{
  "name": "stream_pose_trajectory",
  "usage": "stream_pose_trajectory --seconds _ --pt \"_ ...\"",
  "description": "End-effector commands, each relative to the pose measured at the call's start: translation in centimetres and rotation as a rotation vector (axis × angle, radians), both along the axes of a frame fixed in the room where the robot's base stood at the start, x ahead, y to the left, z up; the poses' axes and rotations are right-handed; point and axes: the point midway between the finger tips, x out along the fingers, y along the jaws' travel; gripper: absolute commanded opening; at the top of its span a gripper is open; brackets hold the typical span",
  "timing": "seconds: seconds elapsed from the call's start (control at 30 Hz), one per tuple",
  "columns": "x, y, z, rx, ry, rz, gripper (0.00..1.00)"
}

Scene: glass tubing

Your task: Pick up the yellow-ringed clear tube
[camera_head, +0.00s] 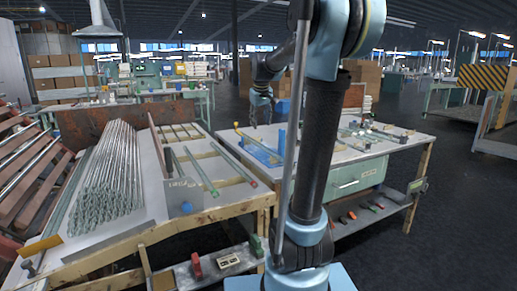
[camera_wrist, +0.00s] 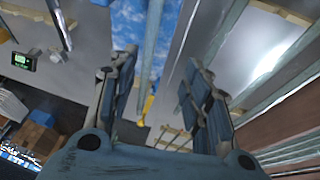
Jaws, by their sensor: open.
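The yellow-ringed clear tube (camera_head: 257,142) lies slanting across the blue rest on the middle workbench, its yellow end at the upper left. In the wrist view, a pale clear tube (camera_wrist: 151,55) with yellow near its lower end runs through the gap between my fingers. My gripper (camera_wrist: 160,65) is open, with one finger on each side of that tube in the picture; contact cannot be told. In the head view, my gripper (camera_head: 262,100) is above and beyond the tube, small and dark. My arm hides part of the bench there.
The blue rest (camera_head: 260,153) sits beside a red-ended tube (camera_head: 233,165) and another greenish tube (camera_head: 200,170). A bundle of thin glass rods (camera_head: 108,175) fills the left bench. A teal drawer box (camera_head: 355,180) and small items occupy the right bench.

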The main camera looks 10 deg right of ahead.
Motion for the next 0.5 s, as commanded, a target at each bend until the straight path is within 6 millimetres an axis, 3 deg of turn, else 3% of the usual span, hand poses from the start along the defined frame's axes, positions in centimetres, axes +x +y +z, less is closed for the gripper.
stream_pose_trajectory --seconds 0.1,0.2,0.37,0.5 --pt "3.2 0.3 0.9 -0.012 -0.014 0.021 0.45" --pt "4.8 0.4 1.3 -0.017 -0.022 0.032 0.45" --pt "6.0 0.5 1.2 -0.022 -0.027 0.04 0.45" --pt "6.8 0.4 -0.4 -0.022 -0.027 0.04 0.45"
